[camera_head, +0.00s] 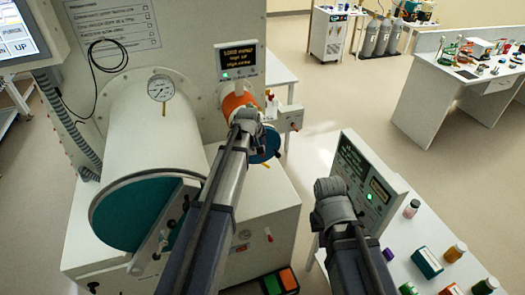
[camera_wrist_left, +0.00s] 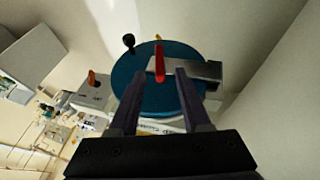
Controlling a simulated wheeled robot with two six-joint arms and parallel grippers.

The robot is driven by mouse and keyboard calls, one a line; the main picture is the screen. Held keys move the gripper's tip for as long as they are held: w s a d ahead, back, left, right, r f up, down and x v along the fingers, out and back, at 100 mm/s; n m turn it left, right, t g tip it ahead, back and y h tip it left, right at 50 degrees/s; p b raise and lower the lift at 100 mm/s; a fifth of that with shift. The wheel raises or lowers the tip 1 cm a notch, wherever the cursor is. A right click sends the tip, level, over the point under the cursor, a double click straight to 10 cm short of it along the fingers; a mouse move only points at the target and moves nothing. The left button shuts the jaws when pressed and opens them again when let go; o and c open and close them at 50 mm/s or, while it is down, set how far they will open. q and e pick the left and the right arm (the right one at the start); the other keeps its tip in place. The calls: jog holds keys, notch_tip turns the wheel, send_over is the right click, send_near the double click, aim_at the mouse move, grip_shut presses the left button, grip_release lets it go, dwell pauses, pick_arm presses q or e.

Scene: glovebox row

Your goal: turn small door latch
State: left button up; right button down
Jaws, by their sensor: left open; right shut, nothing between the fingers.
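The small round door is a teal disc (camera_wrist_left: 145,75) in the left wrist view, with a metal bar (camera_wrist_left: 200,70) across it. A red latch handle (camera_wrist_left: 159,62) stands upright on the disc, and a black knob (camera_wrist_left: 128,42) is at its upper left edge. In the head view only part of the teal door (camera_head: 268,148) shows, behind my left arm. My left gripper (camera_wrist_left: 158,101) is open, its fingers pointing at the door, with the red handle beyond and between them; contact is not visible. My right gripper (camera_head: 331,186) is shut and empty, apart from the door.
The large chamber with its teal door (camera_head: 135,212) lies left of my left arm. A control box (camera_head: 358,185) and a table with bottles and boxes (camera_head: 428,262) are at the right. A small display (camera_head: 238,61) is above the small chamber (camera_head: 236,103). Open floor lies beyond.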

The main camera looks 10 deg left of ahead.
pick_arm(q)
jog(key=shift+b+x, duration=3.4)
jog(key=shift+x, duration=0.6)
jog(key=shift+s+r, duration=0.1)
jog(key=shift+c, duration=0.3)
grip_shut()
